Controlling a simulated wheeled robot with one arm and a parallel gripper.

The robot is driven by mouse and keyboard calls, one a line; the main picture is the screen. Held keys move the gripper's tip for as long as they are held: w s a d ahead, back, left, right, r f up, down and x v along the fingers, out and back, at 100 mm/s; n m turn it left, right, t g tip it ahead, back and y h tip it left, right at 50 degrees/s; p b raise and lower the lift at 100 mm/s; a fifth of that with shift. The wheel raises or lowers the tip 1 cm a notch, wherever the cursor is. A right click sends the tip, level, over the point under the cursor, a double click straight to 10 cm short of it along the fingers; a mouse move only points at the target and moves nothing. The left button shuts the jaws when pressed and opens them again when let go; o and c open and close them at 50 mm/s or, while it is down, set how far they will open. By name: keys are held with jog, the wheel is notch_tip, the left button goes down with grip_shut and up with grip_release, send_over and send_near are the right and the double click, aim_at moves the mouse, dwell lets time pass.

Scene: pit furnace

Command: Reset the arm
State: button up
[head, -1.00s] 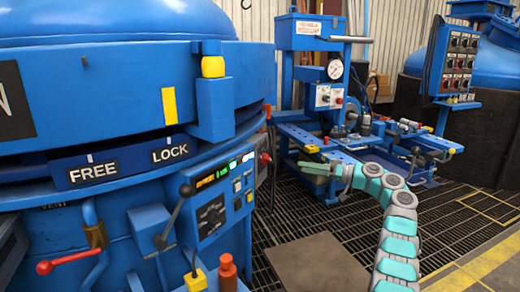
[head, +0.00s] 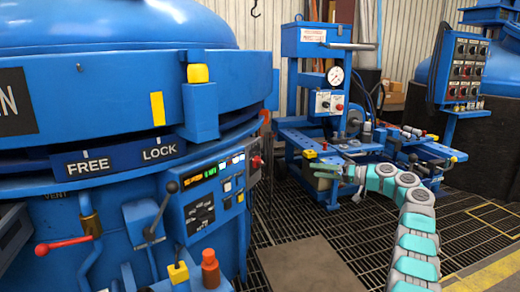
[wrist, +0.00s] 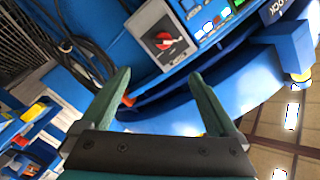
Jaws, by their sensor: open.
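My arm, in teal and pale grey segments, rises from the lower right in the head view and bends left. My gripper (head: 318,170) is at its end, pointing left, in front of the blue press bench. In the wrist view its two green fingers (wrist: 160,78) stand wide apart with nothing between them. Beyond the fingers are a blue panel with a red-handled rotary switch (wrist: 166,40) and a curved blue rim. No contact between the fingers and these surfaces is clear.
A large blue furnace (head: 120,100) with FREE and LOCK labels fills the left. Its control panel (head: 215,195) and red lever (head: 62,246) stick out. A blue press with a gauge (head: 336,76) stands behind my gripper. Grated floor (head: 300,220) lies open between.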

jog(key=s+a+r+m+g+h, duration=0.35)
jog(key=s+a, duration=0.25)
jog(key=a, duration=0.4)
jog(key=s+a+f+g+h, duration=0.1)
jog(key=s+a+h, duration=0.15)
jog(key=s, duration=0.65)
jog(key=s+a+f+g+h, duration=0.1)
jog(key=s+a, duration=0.2)
jog(key=s, duration=0.6)
jog(key=s+d+f+g+h, duration=0.1)
jog(key=s+d+f+h, duration=0.1)
jog(key=s, duration=1.2)
jog(key=s+d+f+g+h, duration=0.1)
jog(key=s+d+f+h, duration=0.2)
jog(key=s, duration=1.1)
jog(key=s+d+f+g+h, duration=0.2)
jog(key=s+f, duration=0.4)
jog(key=s, duration=0.8)
jog(key=shift+s+d+h+p, duration=0.15)
jog(key=shift+d+h+p, duration=0.25)
jog(key=shift+d+h, duration=0.55)
jog(key=shift+d+f+y, duration=0.1)
jog(key=shift+d+y, duration=0.05)
jog(key=shift+y, duration=0.1)
